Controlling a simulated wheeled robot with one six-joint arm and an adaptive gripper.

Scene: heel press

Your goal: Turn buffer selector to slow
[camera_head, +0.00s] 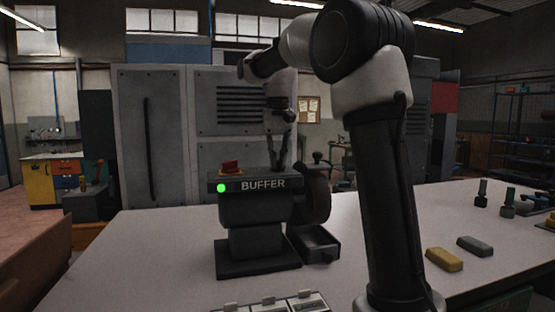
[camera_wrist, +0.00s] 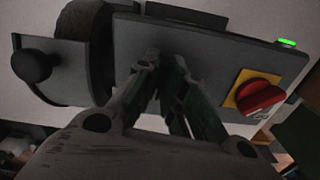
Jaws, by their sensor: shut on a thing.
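The dark grey buffer machine (camera_head: 255,212), labelled BUFFER, stands on the table; its flat top (camera_wrist: 215,50) fills much of the wrist view. My gripper (camera_head: 279,166) points down onto the top, right of the red switch. In the wrist view my gripper's fingertips (camera_wrist: 165,62) are close together, shut on a small dark part of the top, which I take for the buffer selector. The fingers hide most of it, so its setting cannot be read. A red rotary switch (camera_head: 230,166) on a yellow plate sits apart from the fingers; it also shows in the wrist view (camera_wrist: 261,97).
A green lamp (camera_head: 221,188) glows on the machine's front. The buffing wheel (camera_head: 317,195) and an open tray (camera_head: 322,244) are at its right. Yellow (camera_head: 444,259) and grey (camera_head: 475,246) bars lie on the table right of my arm. The table's left part is clear.

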